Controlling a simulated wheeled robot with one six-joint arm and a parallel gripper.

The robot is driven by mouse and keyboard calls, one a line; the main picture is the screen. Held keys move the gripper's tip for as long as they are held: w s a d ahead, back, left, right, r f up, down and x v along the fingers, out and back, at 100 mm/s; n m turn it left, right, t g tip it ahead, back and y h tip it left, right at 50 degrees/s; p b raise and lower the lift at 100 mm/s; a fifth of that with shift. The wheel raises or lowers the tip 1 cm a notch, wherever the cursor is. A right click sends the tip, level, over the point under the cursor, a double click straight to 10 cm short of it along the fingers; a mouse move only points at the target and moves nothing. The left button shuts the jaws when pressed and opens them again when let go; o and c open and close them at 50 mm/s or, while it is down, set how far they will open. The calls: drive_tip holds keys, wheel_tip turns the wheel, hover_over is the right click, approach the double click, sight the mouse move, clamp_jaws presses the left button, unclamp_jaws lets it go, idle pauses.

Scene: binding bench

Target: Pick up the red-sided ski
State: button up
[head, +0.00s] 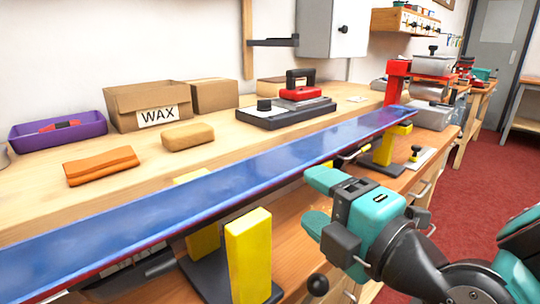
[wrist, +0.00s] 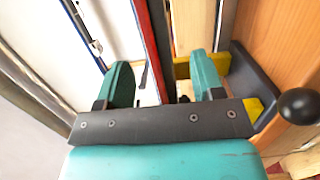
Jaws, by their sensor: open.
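The red-sided ski (head: 210,200) lies lengthwise over the bench, its broad blue face up, with a thin red edge low at the left. It rests across yellow supports. In the wrist view the ski (wrist: 151,45) shows as a narrow red and blue strip running between my fingers. My gripper (head: 314,201) is open, at the front side of the ski, right of the middle of the picture. Its two teal fingers (wrist: 160,68) stand apart on either side of the strip, with nothing clamped. How deep the ski sits between them I cannot tell.
Yellow support blocks (head: 249,255) stand under the ski, near and far. A red clamp-like tool (head: 397,82) is by its far end. Behind are a wax box (head: 150,105), a purple tray (head: 58,130), an orange pouch (head: 101,166) and a red-topped iron (head: 300,93). Red floor is clear at right.

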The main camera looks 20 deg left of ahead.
sight(294, 177)
drive_tip(key=p+x, duration=0.1)
drive_tip(key=x, duration=0.1)
drive_tip(key=p+x, duration=0.2)
drive_tip(key=x, duration=0.1)
drive_tip(key=p+x, duration=0.1)
drive_tip(key=x, duration=0.2)
drive_tip(key=shift+w+r+p, duration=0.15)
drive_tip(key=shift+r+p, duration=0.15)
drive_tip(key=shift+w+a+f, duration=0.1)
drive_tip(key=shift+w+a, duration=0.05)
drive_tip(key=shift+a, duration=0.05)
drive_tip(key=c, duration=0.9)
drive_tip(key=shift+c, duration=1)
wheel_tip(294, 177, up, 23)
drive_tip(key=p, duration=0.3)
